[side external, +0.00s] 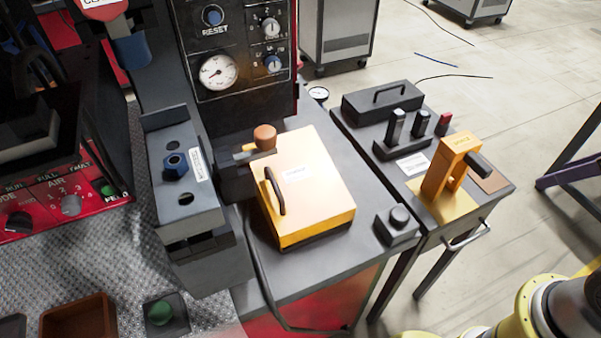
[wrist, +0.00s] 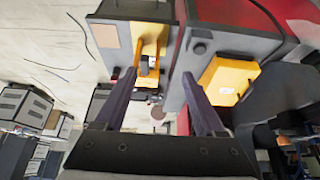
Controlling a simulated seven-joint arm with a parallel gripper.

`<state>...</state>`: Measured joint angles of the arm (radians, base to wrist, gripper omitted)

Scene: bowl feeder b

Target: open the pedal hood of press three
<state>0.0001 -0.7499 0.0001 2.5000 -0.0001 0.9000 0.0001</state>
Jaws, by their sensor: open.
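A yellow hood (side external: 318,190) with a small white label and a black bar handle (side external: 273,190) on its left side sits down over a dark base on the grey bench. It looks closed. The label is too small to read.
An orange-brown knob (side external: 265,136) stands beside the hood's back left corner. A black button box (side external: 397,226) is at its right. A yellow upright fixture (side external: 444,175) stands on the right-hand bench. A gauge panel (side external: 240,45) rises behind. Open floor lies further right.

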